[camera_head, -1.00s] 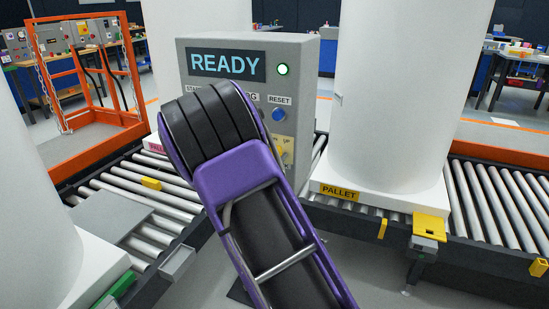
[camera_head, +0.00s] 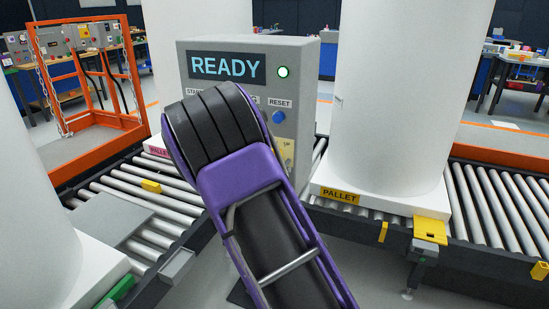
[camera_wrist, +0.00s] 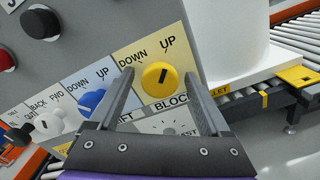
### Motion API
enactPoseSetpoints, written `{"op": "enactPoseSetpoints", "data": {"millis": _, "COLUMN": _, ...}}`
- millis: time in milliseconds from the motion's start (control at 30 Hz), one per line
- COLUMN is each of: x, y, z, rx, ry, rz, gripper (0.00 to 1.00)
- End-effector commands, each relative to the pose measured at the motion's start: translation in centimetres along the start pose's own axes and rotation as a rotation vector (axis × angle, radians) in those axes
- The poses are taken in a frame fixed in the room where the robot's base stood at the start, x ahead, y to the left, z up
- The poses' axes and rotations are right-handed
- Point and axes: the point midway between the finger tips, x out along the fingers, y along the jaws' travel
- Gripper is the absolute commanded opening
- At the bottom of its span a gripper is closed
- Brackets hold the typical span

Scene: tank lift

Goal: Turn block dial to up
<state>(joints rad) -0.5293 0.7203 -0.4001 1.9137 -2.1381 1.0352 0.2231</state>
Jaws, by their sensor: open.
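The yellow block dial (camera_wrist: 161,76) sits on a pale yellow plate marked DOWN and UP, with BLOCK below it, in the wrist view. Its short dark mark leans up and slightly right, roughly toward the UP word. My gripper (camera_wrist: 159,75) is open, with one finger on each side of the dial. A gap shows between each finger and the dial; I cannot tell whether either touches the panel. In the head view my purple arm covers the gripper and the dial, and the control box (camera_head: 304,85) stands behind it with a READY screen.
A blue dial (camera_wrist: 91,100) and a white knob (camera_wrist: 47,124) lie left of the yellow one. A white tank (camera_head: 385,100) on a pallet stands right of the box, on a roller conveyor (camera_head: 490,205).

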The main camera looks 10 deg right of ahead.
Motion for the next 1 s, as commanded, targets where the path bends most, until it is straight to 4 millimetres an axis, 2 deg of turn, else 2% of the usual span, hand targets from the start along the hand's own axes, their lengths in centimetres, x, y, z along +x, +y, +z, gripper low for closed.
{"op": "enactPoseSetpoints", "data": {"millis": 167, "x": -0.2, "y": 0.1, "z": 0.1, "rx": 0.000, "ry": -0.001, "rz": 0.001, "gripper": 0.81}}
{"op": "enactPoseSetpoints", "data": {"millis": 267, "x": -1.2, "y": 0.1, "z": 0.1, "rx": 0.001, "ry": 0.000, "rz": 0.002, "gripper": 0.81}}
{"op": "enactPoseSetpoints", "data": {"millis": 367, "x": -3.0, "y": 0.1, "z": 0.1, "rx": 0.000, "ry": 0.002, "rz": 0.002, "gripper": 0.81}}
{"op": "enactPoseSetpoints", "data": {"millis": 800, "x": -13.5, "y": 0.1, "z": 0.0, "rx": 0.000, "ry": 0.003, "rz": 0.003, "gripper": 0.81}}
{"op": "enactPoseSetpoints", "data": {"millis": 1000, "x": -16.5, "y": 0.1, "z": 0.0, "rx": 0.000, "ry": 0.002, "rz": 0.002, "gripper": 0.81}}
